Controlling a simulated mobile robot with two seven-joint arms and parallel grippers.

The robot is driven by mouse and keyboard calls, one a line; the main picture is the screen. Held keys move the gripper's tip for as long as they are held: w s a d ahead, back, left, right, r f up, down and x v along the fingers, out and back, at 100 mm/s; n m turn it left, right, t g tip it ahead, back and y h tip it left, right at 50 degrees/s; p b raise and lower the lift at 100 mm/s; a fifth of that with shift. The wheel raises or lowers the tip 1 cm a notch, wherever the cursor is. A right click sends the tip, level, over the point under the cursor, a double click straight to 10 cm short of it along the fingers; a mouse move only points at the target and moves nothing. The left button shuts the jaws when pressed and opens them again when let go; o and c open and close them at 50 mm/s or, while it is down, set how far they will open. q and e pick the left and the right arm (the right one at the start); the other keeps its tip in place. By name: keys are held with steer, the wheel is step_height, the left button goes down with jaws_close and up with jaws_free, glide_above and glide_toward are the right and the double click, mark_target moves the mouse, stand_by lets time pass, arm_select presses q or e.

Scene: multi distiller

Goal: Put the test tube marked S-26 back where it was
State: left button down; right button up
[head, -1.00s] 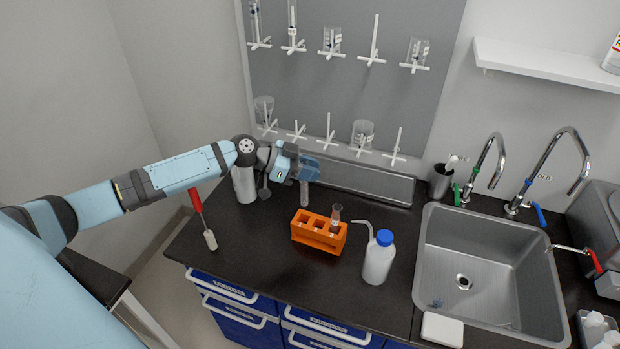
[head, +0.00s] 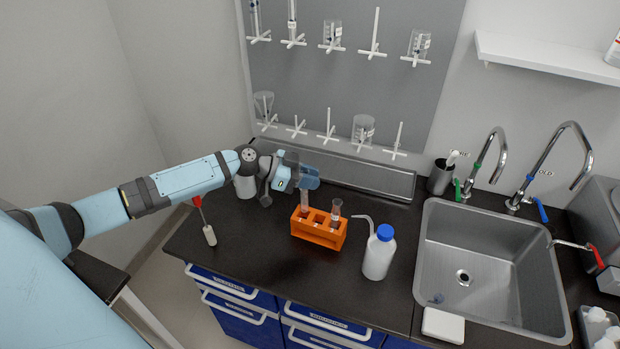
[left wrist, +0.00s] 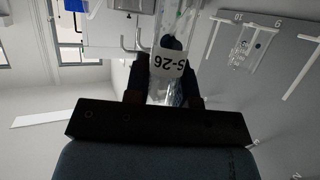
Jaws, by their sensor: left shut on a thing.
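The test tube marked S-26 (left wrist: 167,66) is held between the fingers of my left gripper (left wrist: 165,85), and its label reads upside down in the left wrist view. In the head view my left gripper (head: 308,180) is above the left end of the orange rack (head: 318,238). Another test tube (head: 336,208) stands in the rack's right hole. The middle hole looks empty. My right gripper is not in view.
A wash bottle with a blue cap (head: 379,252) stands right of the rack. A red-handled brush (head: 204,222) lies at left. The sink (head: 478,262) is at right. A pegboard with glassware (head: 350,95) is behind. The counter in front of the rack is clear.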

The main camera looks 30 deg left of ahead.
arm_select(q)
steer(key=shift+f, duration=0.2)
steer(key=c, duration=1)
jaws_free()
steer(key=shift+o, duration=0.2)
steer(key=r+b+v, duration=0.1)
steer(key=v, duration=1.1)
steer(key=shift+b, duration=0.3)
steer(key=shift+s+r, duration=0.1)
